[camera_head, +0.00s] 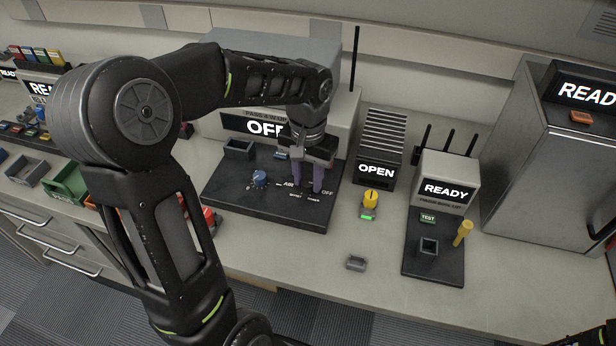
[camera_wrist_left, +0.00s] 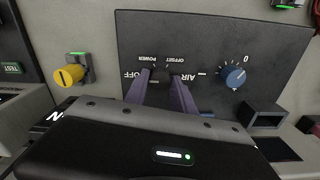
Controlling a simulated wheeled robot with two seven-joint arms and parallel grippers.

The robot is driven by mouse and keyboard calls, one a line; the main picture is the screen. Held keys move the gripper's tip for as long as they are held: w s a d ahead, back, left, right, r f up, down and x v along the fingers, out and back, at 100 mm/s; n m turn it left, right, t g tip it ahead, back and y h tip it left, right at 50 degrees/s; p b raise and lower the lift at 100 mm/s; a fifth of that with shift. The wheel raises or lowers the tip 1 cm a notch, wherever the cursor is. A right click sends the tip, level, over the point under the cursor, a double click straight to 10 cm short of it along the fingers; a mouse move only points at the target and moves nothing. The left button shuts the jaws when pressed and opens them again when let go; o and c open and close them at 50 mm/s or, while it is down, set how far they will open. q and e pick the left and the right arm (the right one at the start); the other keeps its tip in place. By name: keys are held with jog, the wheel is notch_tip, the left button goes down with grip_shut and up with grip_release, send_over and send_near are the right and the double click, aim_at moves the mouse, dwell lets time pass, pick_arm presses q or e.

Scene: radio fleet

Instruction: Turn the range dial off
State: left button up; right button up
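The tester has a sloped black panel (camera_head: 225,195) and a screen (camera_head: 240,125) reading "OFF", partly hidden by my arm. My left gripper (camera_head: 308,188) points down at the panel's right part. In the left wrist view its two purple fingers (camera_wrist_left: 160,76) stand apart, one on each side of a small dark dial (camera_wrist_left: 160,74). "OFF", "POWER", "OFFSET" and "AIR" are printed around this dial, upside down there. Whether the fingers touch the dial cannot be made out. A blue knob (camera_wrist_left: 232,77) marked "0" sits apart, also seen in the head view (camera_head: 259,178).
Right of the panel stand a yellow knob piece (camera_head: 370,199), a finned box (camera_head: 377,150) reading "OPEN" and a "READY" unit (camera_head: 448,180) with upright rods. A small grey tray (camera_head: 356,263) lies in front. A grey cabinet (camera_head: 550,165) bounds the right. The front counter is mostly clear.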

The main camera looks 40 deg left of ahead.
aim_at(308, 183)
pick_arm(q)
jog(key=o, duration=0.4)
jog(key=shift+c, duration=0.2)
jog(key=shift+r, duration=0.15)
notch_tip(308, 183, up, 8)
jog(key=shift+f, duration=0.25)
jog(key=shift+s, duration=0.1)
